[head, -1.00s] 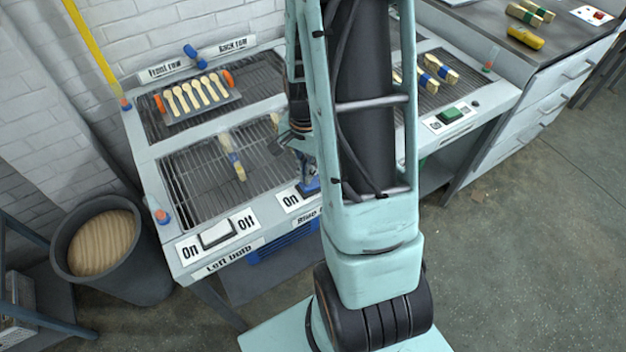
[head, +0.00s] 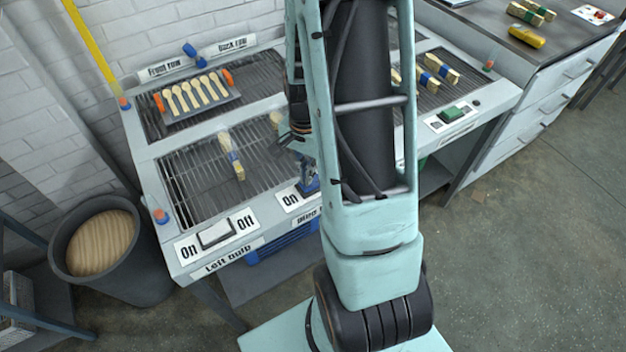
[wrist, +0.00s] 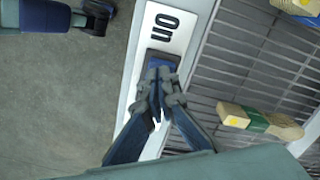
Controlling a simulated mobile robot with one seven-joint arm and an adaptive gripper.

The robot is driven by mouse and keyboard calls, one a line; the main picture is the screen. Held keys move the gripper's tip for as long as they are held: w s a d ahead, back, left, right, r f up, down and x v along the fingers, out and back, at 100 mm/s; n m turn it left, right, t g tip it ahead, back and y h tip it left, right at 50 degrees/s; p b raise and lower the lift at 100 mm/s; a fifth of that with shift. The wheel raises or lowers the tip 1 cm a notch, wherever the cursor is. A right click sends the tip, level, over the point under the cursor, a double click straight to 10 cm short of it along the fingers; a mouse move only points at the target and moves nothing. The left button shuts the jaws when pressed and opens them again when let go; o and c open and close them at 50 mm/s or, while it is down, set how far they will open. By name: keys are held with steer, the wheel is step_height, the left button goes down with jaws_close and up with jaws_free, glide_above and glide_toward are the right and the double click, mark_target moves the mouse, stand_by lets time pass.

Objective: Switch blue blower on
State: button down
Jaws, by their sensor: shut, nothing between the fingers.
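The blue rocker switch (wrist: 165,57) sits on a white plate (wrist: 182,24) marked "On" in the wrist view. My gripper (wrist: 160,72) is shut and empty, its dark blue fingertips over the switch and hiding part of it. I cannot tell whether they touch it or which way it is tipped. In the head view the "On" end of the plate (head: 290,199) shows, while my arm hides its other end. The label below it is partly hidden. A blue slatted unit (head: 285,244), perhaps the blower, is under the table.
The white left bulb switch (head: 215,234) is to the left, and a green switch (head: 452,113) to the right. Wrapped spoon bundles (head: 231,158) lie on the grates. A rack of wooden spoons (head: 198,95) is at the back. A bin (head: 147,270) stands left of the table.

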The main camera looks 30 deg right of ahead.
steer(key=shift+f+b, duration=0.5)
steer(key=shift+f, duration=0.2)
steer(key=shift+r, duration=0.1)
steer(key=shift+r+p, duration=2.75)
steer(key=shift+r, duration=0.75)
